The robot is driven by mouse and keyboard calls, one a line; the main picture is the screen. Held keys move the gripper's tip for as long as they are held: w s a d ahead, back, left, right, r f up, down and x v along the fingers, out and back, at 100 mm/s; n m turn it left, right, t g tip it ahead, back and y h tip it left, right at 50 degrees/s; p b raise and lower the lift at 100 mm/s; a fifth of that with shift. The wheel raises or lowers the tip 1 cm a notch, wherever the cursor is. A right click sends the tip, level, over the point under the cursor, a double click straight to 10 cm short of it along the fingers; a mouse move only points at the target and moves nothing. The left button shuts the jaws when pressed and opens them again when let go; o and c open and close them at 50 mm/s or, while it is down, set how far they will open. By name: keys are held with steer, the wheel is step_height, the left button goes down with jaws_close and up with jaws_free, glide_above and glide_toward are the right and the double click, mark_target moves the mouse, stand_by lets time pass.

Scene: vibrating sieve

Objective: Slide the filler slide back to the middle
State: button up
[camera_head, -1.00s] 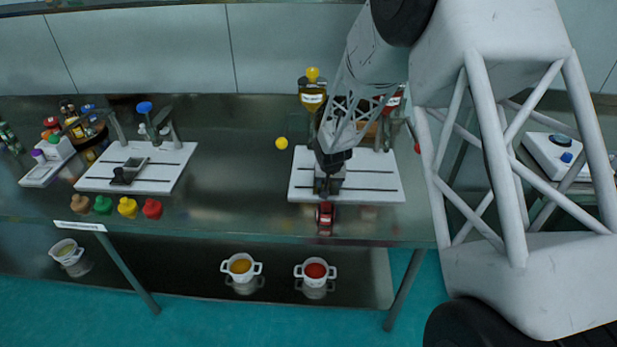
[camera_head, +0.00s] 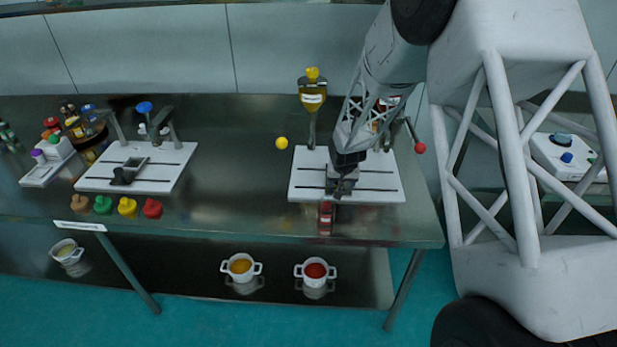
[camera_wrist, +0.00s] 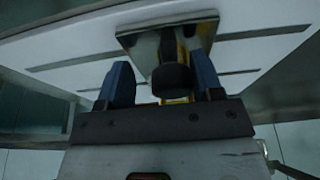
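The filler slide is a metal plate (camera_wrist: 145,45) with a dark knob (camera_wrist: 172,80), seen in the wrist view against the slotted white board. My gripper (camera_wrist: 163,88) has one blue finger on each side of the knob. A gap shows on the left of the knob; the right finger is close to it, and I cannot tell whether it touches. In the head view my gripper (camera_head: 343,189) is low over the middle of the right white board (camera_head: 380,194), right of the yellow filler bottle (camera_head: 312,97). There the gripper hides most of the slide.
A second white board (camera_head: 155,184) stands at the left, with several coloured knobs (camera_head: 127,207) in front. A yellow ball (camera_head: 281,143) lies left of the right board. A lever with a red ball (camera_head: 420,148) is at its right.

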steer(key=shift+d, duration=1.1)
steer(key=o, duration=0.8)
steer(key=shift+c, duration=0.2)
steer(key=shift+r, duration=0.1)
steer(key=v, duration=0.8)
steer(key=shift+s+r, duration=0.2)
steer(key=shift+r, duration=0.15)
